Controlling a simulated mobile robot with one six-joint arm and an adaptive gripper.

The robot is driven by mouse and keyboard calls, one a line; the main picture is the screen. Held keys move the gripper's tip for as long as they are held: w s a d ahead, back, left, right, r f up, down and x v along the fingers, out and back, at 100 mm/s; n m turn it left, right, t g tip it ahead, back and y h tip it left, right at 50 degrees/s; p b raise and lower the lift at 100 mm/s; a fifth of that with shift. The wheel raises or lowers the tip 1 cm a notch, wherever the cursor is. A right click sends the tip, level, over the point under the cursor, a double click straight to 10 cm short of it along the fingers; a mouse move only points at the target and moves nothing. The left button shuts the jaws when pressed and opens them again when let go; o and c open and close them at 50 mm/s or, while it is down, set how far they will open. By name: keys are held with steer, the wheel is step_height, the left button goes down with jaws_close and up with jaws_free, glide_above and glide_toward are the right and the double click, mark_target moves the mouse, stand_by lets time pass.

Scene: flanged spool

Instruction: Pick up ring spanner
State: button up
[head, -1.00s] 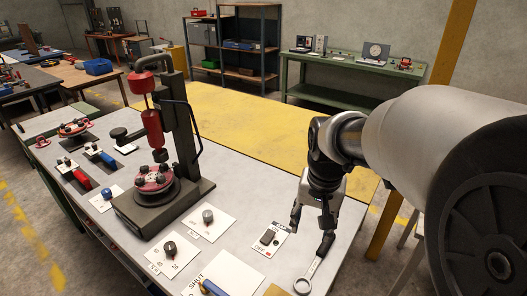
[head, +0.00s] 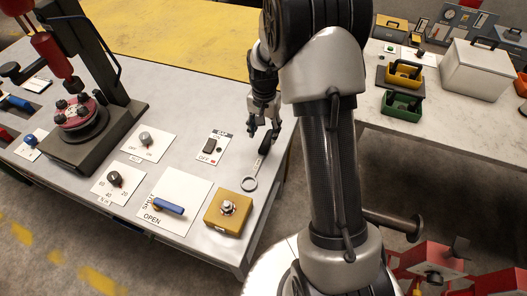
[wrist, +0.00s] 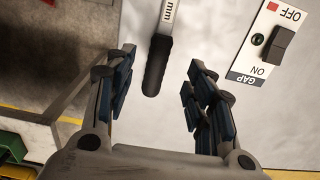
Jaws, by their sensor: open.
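The ring spanner (head: 250,183) lies on the grey bench near its right edge in the head view, its ring end toward the front. Its dark handle end is partly beside my gripper (head: 263,134) there. In the wrist view the spanner's black grip (wrist: 155,66) points down between the two fingers, a little left of centre, with its silver shank above. My gripper (wrist: 160,85) is open and empty, its blue-padded fingers spread either side of the grip's end. The ring end is out of the wrist view.
A GAP switch plate (head: 212,149) lies left of the spanner and shows at right in the wrist view (wrist: 270,43). A yellow block with a nut (head: 228,212) and an OPEN/SHUT lever plate (head: 172,203) stand nearby. The press (head: 85,120) is farther left.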

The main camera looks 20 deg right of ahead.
mark_target(264, 146)
step_height(264, 146, down, 8)
steer(key=b, duration=0.2)
steer(key=shift+s+a+b, duration=0.1)
steer(key=shift+b, duration=0.25)
steer(key=shift+c, duration=0.5)
jaws_close()
